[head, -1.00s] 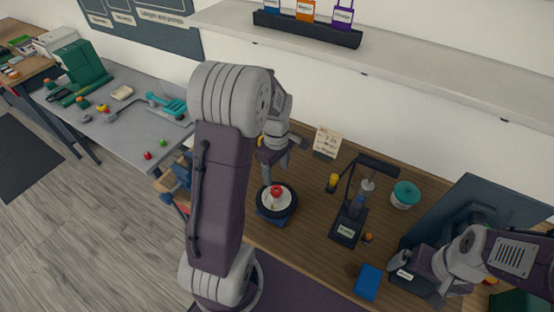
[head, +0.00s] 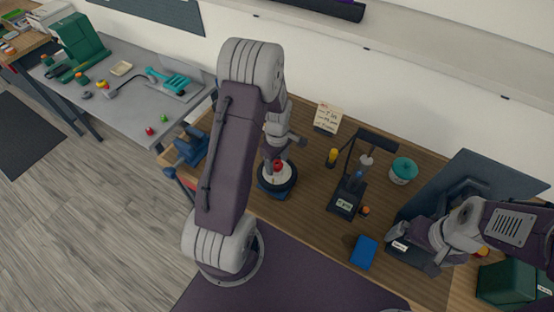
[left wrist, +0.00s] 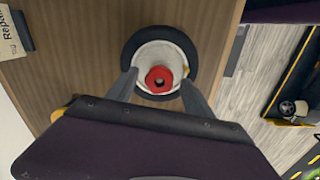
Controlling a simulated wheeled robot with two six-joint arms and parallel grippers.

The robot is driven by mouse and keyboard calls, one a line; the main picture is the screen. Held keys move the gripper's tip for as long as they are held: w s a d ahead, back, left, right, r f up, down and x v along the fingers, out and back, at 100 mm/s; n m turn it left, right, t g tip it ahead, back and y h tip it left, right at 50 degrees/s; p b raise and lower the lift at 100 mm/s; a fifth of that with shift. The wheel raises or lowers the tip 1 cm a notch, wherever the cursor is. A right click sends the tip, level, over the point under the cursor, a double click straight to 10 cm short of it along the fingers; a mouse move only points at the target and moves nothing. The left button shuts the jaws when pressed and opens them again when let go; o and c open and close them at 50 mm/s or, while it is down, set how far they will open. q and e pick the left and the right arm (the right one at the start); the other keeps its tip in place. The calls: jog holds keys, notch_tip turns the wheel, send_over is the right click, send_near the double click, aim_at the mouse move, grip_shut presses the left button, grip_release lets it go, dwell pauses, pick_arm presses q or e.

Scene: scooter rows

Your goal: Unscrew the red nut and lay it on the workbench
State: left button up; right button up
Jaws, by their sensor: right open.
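The red nut (head: 278,164) sits at the centre of a pale wheel hub with a black tyre (head: 278,189), on a blue base on the wooden workbench (head: 308,222). In the left wrist view the red nut (left wrist: 159,79) shows a dark central hole, and the tyre (left wrist: 190,50) rings the pale hub. My left gripper (left wrist: 160,78) is open, with one finger on each side of the nut and a gap to it on both sides. In the head view its fingers are partly hidden at the wheel. My right gripper (head: 411,252) is open and empty at the bench's right.
A black stand (head: 343,203), a yellow-topped item (head: 332,157), a teal-lidded tub (head: 403,171) and a blue box (head: 363,252) stand right of the wheel. A blue vise (head: 190,148) is at the bench's left end. Bare wood lies between wheel and stand.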

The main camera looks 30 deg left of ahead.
aim_at(277, 164)
pick_arm(q)
grip_shut()
jog(key=n, duration=0.2)
jog(key=shift+r+n, duration=0.1)
jog(key=shift+n, duration=0.3)
jog(key=n+p, duration=0.1)
jog(key=n, duration=0.3)
jog(key=shift+n, duration=0.3)
jog(key=n, duration=0.6)
jog(key=shift+o, duration=1.1)
grip_release()
jog(key=shift+a, duration=0.1)
notch_tip(277, 164, up, 9)
jog(key=b, duration=0.1)
